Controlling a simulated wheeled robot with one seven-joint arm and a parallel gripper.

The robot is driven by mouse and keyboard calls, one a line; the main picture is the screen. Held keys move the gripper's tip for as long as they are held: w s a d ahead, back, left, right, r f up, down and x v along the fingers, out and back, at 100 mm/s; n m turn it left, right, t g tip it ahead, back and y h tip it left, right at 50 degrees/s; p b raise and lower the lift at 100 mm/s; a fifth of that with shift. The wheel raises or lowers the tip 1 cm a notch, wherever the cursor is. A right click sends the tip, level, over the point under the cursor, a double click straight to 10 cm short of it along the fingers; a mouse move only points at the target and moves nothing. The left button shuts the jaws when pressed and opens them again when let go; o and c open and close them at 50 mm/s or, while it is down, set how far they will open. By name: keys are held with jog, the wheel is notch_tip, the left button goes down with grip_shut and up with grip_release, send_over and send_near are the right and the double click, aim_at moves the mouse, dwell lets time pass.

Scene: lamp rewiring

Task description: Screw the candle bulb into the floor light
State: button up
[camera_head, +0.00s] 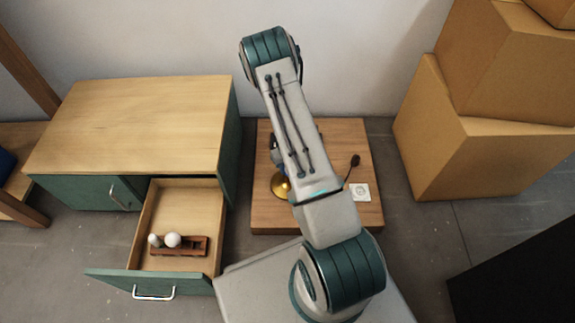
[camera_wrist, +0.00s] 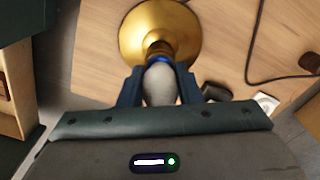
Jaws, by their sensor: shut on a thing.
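The floor light shows as a round brass base (camera_head: 282,186) on the wooden board in the head view, mostly behind my arm. In the wrist view its brass dish (camera_wrist: 160,32) is at the top centre, with a darker socket in its middle. My gripper (camera_wrist: 160,75) is shut on a whitish bulb (camera_wrist: 160,86), which lies between the two blue fingers. The bulb's far end lines up with the socket, by a blue ring. I cannot tell whether it is seated in the socket. In the head view my gripper (camera_head: 276,150) is partly hidden by my arm.
An open drawer (camera_head: 150,205) at the left holds a wooden rack (camera_head: 193,246) with white bulbs. A cabinet (camera_head: 140,120) stands behind it. A dark plug with a cable (camera_wrist: 310,62) and a white wall-type outlet (camera_head: 360,192) are on the board. Cardboard boxes (camera_head: 470,150) stand at the right.

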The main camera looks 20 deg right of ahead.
jog(key=shift+a, duration=0.1)
jog(key=m+p, duration=0.2)
jog(key=m, duration=0.1)
jog(key=m+p, duration=0.1)
jog(key=m, duration=0.1)
jog(key=shift+r, duration=0.25)
jog(key=m, duration=0.1)
jog(key=m+p, duration=0.1)
jog(key=m, duration=0.1)
jog(key=shift+f, duration=0.25)
jog(key=o, duration=1)
jog(key=shift+d, duration=0.2)
